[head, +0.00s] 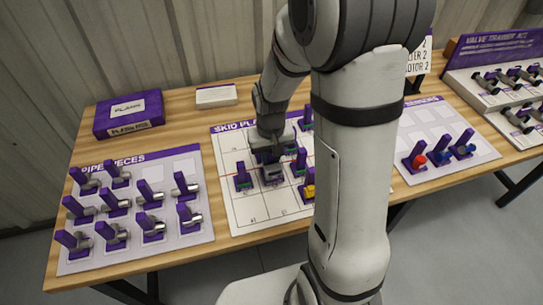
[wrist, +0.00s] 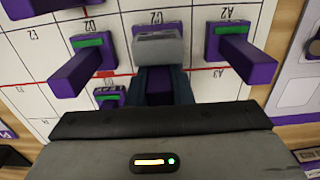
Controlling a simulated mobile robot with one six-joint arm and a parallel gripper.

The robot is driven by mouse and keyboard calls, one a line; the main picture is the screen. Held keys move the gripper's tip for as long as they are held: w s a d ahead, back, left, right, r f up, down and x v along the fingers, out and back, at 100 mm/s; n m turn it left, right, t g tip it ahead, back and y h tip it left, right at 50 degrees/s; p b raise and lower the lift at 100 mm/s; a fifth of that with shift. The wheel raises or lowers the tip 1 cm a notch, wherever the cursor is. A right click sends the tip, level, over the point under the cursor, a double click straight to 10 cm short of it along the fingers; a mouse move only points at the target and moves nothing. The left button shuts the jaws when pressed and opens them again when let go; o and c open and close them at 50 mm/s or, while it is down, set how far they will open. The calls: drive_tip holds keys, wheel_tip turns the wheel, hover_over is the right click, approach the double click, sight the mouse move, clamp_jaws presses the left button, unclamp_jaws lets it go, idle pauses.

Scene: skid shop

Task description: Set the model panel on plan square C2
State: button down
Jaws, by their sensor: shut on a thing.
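My gripper (wrist: 158,88) is shut on the purple handle of a model piece with a grey block (wrist: 158,50), which I take for the model panel. In the head view my gripper (head: 268,146) points down over the skid plan board (head: 240,208), with the grey block (head: 272,174) under it. I cannot tell whether the piece touches the board. In the wrist view the held piece lies between two green-topped purple pieces (wrist: 92,43) (wrist: 232,30). The label A2 shows by the right one.
A smaller green-marked piece (wrist: 109,97) stands close left of my fingers. The pipe pieces board (head: 190,238) is at left, and a board with red and blue pieces (head: 462,168) is at right.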

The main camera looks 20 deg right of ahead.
drive_tip(key=shift+f, duration=0.3)
drive_tip(key=c, duration=1.2)
unclamp_jaws()
drive_tip(key=shift+r, duration=0.15)
drive_tip(key=shift+r, duration=0.5)
drive_tip(key=shift+r+p, duration=2.8)
drive_tip(key=shift+r, duration=0.7)
